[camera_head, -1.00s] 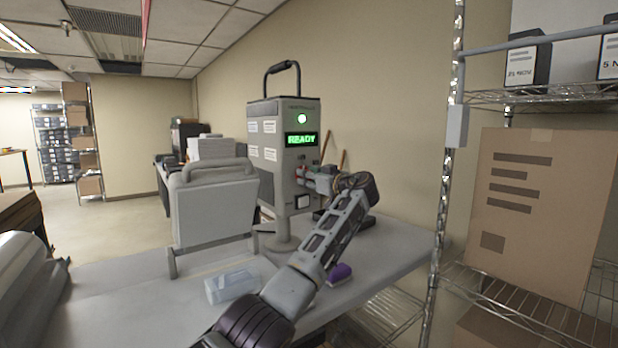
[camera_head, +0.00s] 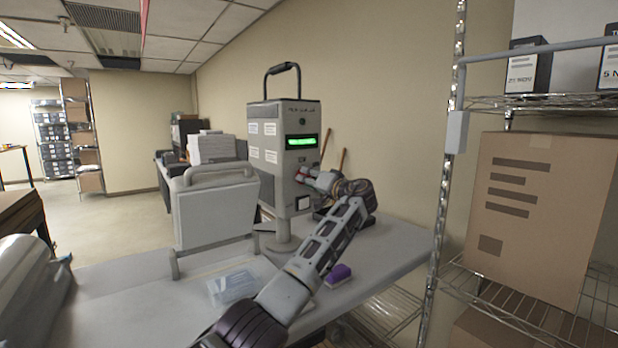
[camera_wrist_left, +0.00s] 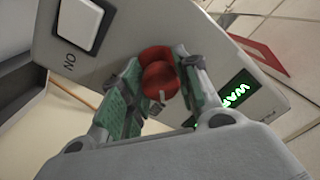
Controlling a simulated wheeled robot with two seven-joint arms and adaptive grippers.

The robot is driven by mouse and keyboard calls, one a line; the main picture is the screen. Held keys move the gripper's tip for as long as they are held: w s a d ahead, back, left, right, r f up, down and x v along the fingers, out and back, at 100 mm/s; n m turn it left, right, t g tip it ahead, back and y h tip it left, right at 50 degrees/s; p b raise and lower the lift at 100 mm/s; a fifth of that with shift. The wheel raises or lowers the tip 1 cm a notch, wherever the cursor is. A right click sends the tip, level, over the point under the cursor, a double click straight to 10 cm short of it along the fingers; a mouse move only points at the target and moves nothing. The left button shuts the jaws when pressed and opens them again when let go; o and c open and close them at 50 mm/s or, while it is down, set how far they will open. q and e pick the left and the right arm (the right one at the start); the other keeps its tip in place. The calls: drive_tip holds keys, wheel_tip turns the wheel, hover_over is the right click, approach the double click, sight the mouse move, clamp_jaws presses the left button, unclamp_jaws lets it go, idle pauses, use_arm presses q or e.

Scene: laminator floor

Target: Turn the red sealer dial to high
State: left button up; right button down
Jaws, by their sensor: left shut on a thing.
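The sealer (camera_head: 263,183) is a tall grey unit with a black top handle, standing on the table. The red dial (camera_wrist_left: 159,78) is on its front panel, with a small pale mark on its face. My left gripper (camera_wrist_left: 160,86) has its green-padded fingers on both sides of the dial and is shut on it. In the head view my left gripper (camera_head: 308,177) reaches the panel below the display and mostly hides the dial. The green display (camera_head: 301,141) is lit; in the wrist view its text starts "WAR", the rest hidden by a finger. My right gripper is out of view.
A white switch (camera_wrist_left: 79,24) marked ON is on the same panel. A grey machine (camera_head: 213,214) stands left of the sealer. A wire shelf (camera_head: 530,102) stands right.

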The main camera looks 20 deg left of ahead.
use_arm(q)
drive_tip(key=shift+m+p, duration=0.35)
drive_tip(key=shift+m, duration=0.55)
drive_tip(key=m+p, duration=0.1)
drive_tip(key=m, duration=0.1)
drive_tip(key=shift+r+m, duration=0.1)
drive_tip(key=shift+m, duration=0.2)
drive_tip(key=shift+m+p, duration=0.5)
drive_tip(key=shift+m, duration=0.3)
drive_tip(key=m+p, duration=0.1)
drive_tip(key=m, duration=0.1)
drive_tip(key=shift+m+t+p, duration=0.3)
drive_tip(key=shift+m+p, duration=0.6)
drive_tip(key=shift+m, duration=0.3)
drive_tip(key=m+p, duration=0.2)
drive_tip(key=m, duration=0.1)
drive_tip(key=shift+h+p, duration=0.3)
drive_tip(key=shift+p, duration=0.05)
drive_tip(key=shift+m+p, duration=0.5)
drive_tip(key=shift+m, duration=0.5)
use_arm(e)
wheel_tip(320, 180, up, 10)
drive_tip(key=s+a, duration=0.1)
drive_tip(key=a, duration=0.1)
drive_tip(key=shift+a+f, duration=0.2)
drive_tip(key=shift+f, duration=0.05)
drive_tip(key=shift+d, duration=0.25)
